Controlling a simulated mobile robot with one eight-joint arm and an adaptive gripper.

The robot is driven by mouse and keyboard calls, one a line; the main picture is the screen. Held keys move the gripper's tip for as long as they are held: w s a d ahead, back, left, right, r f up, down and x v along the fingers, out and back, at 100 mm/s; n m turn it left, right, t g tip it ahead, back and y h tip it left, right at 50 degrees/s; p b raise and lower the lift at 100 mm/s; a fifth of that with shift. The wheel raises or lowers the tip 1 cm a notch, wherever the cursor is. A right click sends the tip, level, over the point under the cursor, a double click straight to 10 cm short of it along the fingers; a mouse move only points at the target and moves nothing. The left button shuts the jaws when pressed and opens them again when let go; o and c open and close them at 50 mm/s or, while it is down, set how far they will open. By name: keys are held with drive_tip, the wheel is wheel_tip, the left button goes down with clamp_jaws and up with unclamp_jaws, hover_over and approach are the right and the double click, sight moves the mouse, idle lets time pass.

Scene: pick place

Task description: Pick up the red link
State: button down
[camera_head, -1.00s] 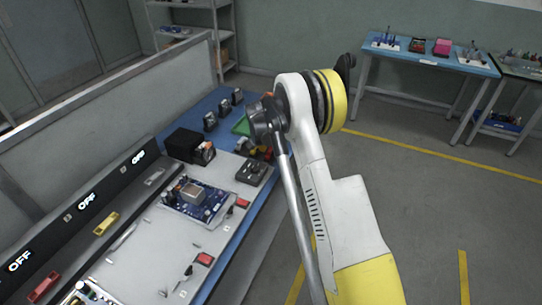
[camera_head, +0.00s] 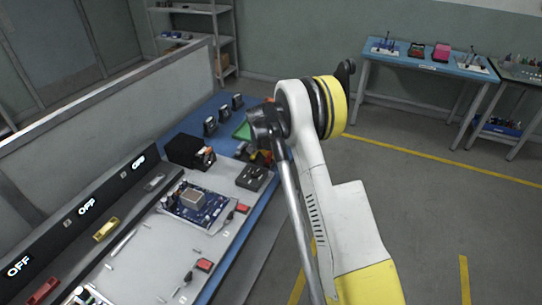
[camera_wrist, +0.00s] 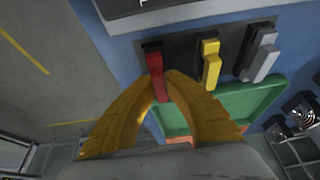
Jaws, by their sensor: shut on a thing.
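The red link (camera_wrist: 155,67) shows in the wrist view, upright at the left end of a dark holder (camera_wrist: 182,50). My gripper (camera_wrist: 161,86) has its orange-yellow fingers closed on the link's near end. The link's far end is at the holder; I cannot tell whether it is still seated. In the head view, my arm hides most of the gripper and the link.
A yellow link (camera_wrist: 210,66) and a grey link (camera_wrist: 261,58) stand right of the red one. A green tray (camera_wrist: 240,105) lies close below them. In the head view, a circuit board (camera_head: 197,204) and a black box (camera_head: 184,151) occupy the bench.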

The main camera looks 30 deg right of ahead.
sight(272, 150)
wheel_tip(272, 150, up, 3)
drive_tip(key=shift+r+p, duration=0.15)
drive_tip(key=shift+p, duration=0.5)
drive_tip(key=s+d+r+p, duration=0.5)
drive_tip(key=s+d+r, duration=0.1)
drive_tip(key=s+r, duration=0.4)
drive_tip(key=shift+r, duration=0.2)
drive_tip(key=shift+a, duration=0.1)
